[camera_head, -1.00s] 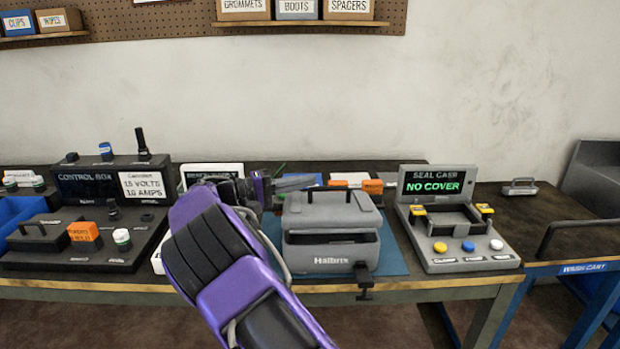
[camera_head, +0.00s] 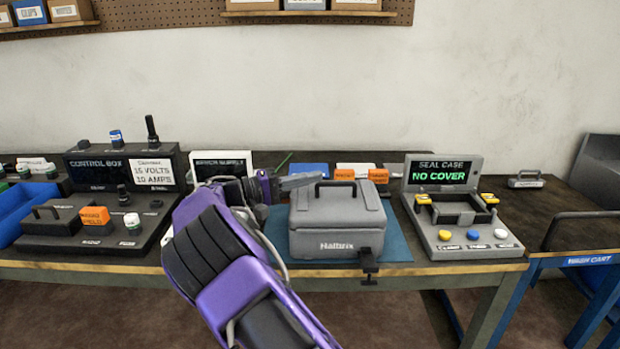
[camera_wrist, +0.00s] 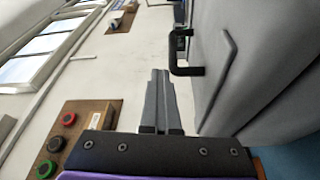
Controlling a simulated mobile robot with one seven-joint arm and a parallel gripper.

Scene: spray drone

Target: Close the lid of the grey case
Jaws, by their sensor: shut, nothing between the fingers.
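The grey case (camera_head: 338,245) labelled Halbrix stands upright on a blue mat (camera_head: 398,247) on the bench. Its lid (camera_head: 355,205) lies down on the body, and I see no gap along the front. The lid's black handle (camera_head: 336,184) is on top. My gripper (camera_head: 312,178) is shut and empty at the back left corner of the lid. In the wrist view, my shut fingers (camera_wrist: 158,75) are beside the case lid (camera_wrist: 245,75). I cannot tell whether they touch it. My purple arm hides the bench left of the case.
A small black clamp (camera_head: 368,262) is at the bench's front edge by the case. A seal station (camera_head: 460,240) reading "NO COVER" stands to the right. A control box (camera_head: 120,172) stands to the left. Orange and white blocks (camera_head: 358,171) lie behind the case.

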